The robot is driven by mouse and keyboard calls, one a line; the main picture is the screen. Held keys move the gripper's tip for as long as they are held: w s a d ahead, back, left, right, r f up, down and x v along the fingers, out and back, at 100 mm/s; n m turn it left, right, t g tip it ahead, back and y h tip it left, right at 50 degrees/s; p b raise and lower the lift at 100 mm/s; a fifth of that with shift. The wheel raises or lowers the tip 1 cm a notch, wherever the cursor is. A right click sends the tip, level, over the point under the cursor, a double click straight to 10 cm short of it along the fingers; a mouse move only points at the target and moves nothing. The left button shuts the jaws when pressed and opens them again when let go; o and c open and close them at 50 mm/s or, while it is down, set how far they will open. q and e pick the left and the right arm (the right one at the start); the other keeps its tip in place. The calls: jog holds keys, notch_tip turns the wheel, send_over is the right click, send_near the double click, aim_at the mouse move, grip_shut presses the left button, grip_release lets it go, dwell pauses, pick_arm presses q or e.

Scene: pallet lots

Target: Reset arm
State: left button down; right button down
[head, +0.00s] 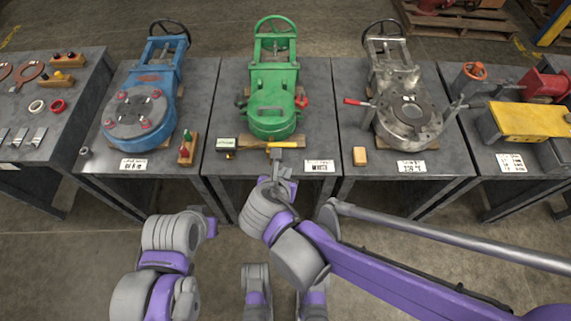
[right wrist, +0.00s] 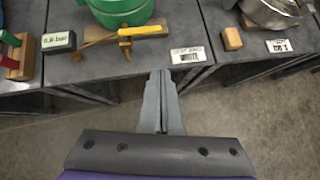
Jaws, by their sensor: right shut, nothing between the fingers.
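My right gripper (head: 280,172) is shut and empty in the head view, just in front of the front edge of the middle table. In the right wrist view its two grey fingers (right wrist: 162,100) are together, pointing at the table edge beside the white label. My right arm reaches in from the lower right. My left arm (head: 175,250) shows at the lower left in the head view, bent, in front of the tables. Its fingers cannot be made out.
A green valve (head: 273,85) stands on the middle table (head: 225,100), with a yellow-handled tool (head: 285,145) near the front edge. A blue valve (head: 150,90) stands left and a bare metal valve (head: 405,110) right. The floor before the tables is clear.

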jog(key=shift+s+r, duration=0.5)
